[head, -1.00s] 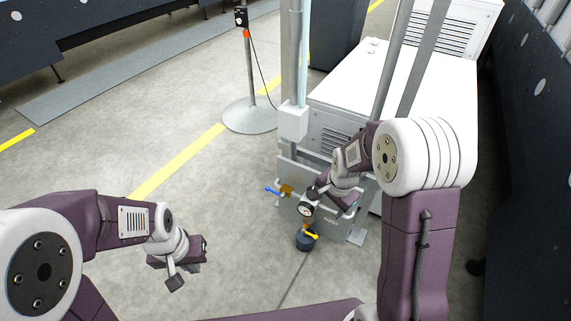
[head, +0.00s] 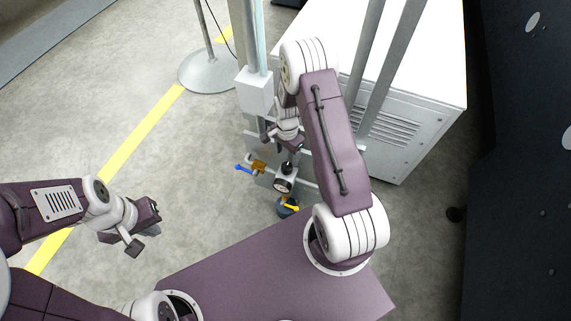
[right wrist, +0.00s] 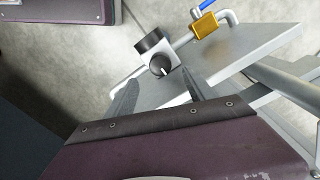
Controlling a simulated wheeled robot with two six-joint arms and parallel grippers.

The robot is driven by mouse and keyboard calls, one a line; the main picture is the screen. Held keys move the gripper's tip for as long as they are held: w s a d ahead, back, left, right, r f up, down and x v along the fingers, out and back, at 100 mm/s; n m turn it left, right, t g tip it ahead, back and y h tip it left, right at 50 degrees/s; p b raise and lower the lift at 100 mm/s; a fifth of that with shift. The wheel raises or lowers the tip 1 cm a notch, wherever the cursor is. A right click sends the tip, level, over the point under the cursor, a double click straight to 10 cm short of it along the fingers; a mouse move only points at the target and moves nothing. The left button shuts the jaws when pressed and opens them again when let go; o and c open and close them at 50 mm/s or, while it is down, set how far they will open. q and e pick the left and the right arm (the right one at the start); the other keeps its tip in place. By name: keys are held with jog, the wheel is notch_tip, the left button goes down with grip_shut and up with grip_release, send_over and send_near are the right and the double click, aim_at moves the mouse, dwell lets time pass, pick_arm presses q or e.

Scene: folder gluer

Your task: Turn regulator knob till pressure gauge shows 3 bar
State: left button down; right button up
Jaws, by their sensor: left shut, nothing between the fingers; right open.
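The regulator's dark knob (head: 287,168) sits just above the round pressure gauge (head: 283,185) on a low grey panel. The gauge's white face is too small to read. In the right wrist view the knob (right wrist: 160,66) shows a white mark on top, with the gauge's dark round body (right wrist: 152,42) beside it. My right gripper (head: 284,145) is above the knob, open. In the right wrist view its fingers (right wrist: 158,92) point toward the knob, which appears between their tips, apparently without contact. My left gripper (head: 148,231) is shut and empty, over the floor at the left.
A brass valve (head: 259,167) with a blue handle (head: 243,168) is left of the gauge. A yellow handle (head: 291,207) on a dark bowl is below it. Grey posts (head: 385,75) and a white cabinet (head: 425,100) stand behind.

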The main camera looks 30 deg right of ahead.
aim_at(287, 166)
notch_tip(287, 166, down, 9)
jog(key=b, duration=0.3)
jog(key=c, duration=1.4)
